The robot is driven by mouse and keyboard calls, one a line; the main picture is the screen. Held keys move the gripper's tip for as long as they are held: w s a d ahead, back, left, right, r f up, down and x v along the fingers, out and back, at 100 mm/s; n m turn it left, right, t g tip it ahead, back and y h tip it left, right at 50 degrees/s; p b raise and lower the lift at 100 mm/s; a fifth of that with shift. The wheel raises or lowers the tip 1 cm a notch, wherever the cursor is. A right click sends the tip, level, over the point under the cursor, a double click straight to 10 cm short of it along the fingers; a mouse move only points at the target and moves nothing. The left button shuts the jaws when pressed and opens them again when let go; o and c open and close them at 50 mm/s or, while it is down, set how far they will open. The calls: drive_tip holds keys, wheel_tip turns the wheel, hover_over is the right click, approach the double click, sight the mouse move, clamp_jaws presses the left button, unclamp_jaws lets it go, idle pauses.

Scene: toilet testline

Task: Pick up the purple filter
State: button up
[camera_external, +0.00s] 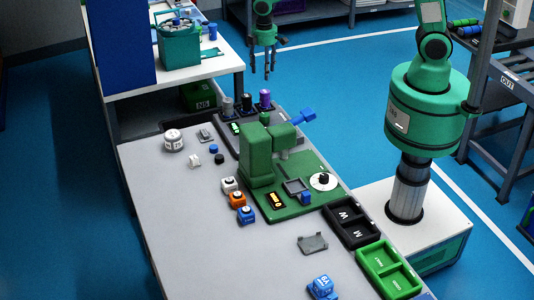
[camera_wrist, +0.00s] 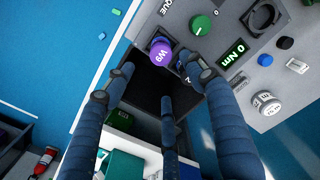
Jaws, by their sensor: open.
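The purple filter (camera_external: 264,98) stands upright at the far right end of a row of small cylinders at the back of the grey table. In the wrist view its round purple top (camera_wrist: 161,51), marked W9, shows near the top middle. My gripper (camera_external: 267,65) hangs above and behind the filter, apart from it, with its fingers spread and pointing down. In the wrist view my gripper (camera_wrist: 152,88) is open and empty, and the filter lies just beyond the fingertips. A neighbouring dark cylinder (camera_external: 246,102) is partly hidden behind a finger in the wrist view.
A green test machine (camera_external: 258,160) stands in front of the filter row, with a blue part (camera_external: 304,116) sticking out near the filter. A white bench (camera_external: 222,66) with a green carrier (camera_external: 180,45) is at the back left. Blue floor (camera_external: 330,75) is open behind the table.

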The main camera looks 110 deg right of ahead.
sight(265, 98)
drive_tip(key=shift+f+b, duration=0.35)
drive_tip(key=shift+f, duration=3.95)
drive_tip(key=shift+a+f+b, duration=0.2)
drive_tip(key=shift+f+b, duration=0.1)
drive_tip(key=shift+f, duration=2.3)
drive_tip(key=c, duration=1.3)
